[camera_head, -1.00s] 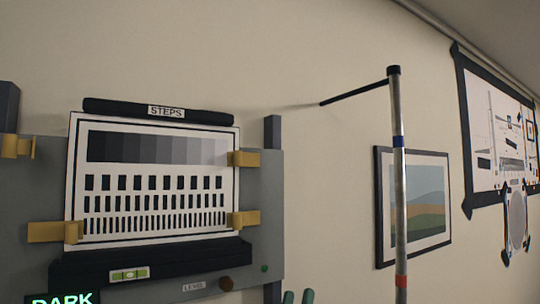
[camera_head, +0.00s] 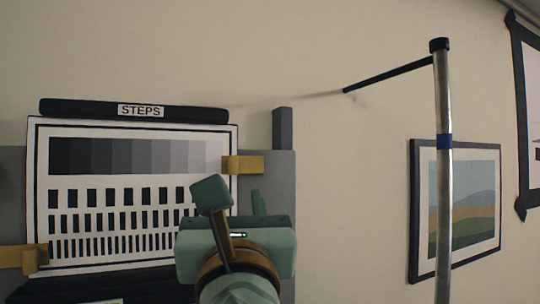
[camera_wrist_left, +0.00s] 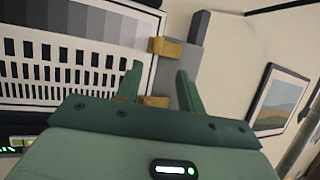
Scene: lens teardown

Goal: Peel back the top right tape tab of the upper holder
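The upper holder (camera_head: 283,180) is a grey board bearing a black-and-white chart (camera_head: 135,225) labelled STEPS. Its top right tape tab (camera_head: 243,165) is a yellow strip lying over the chart's right edge; it also shows in the left wrist view (camera_wrist_left: 168,48). My left gripper (camera_head: 232,190) is green and stands in front of the board, below the tab in the picture. In the left wrist view its two fingers (camera_wrist_left: 159,70) are apart with nothing between them, and the tab lies beyond their tips. Contact with the tab is not visible. My right gripper is not in view.
A lower right tab (camera_wrist_left: 155,101) shows behind the fingers in the left wrist view, and a left tab (camera_head: 22,257) in the head view. A metal pole (camera_head: 443,190) with a black side arm stands to the right, before a framed landscape (camera_head: 465,205). Bare wall lies between.

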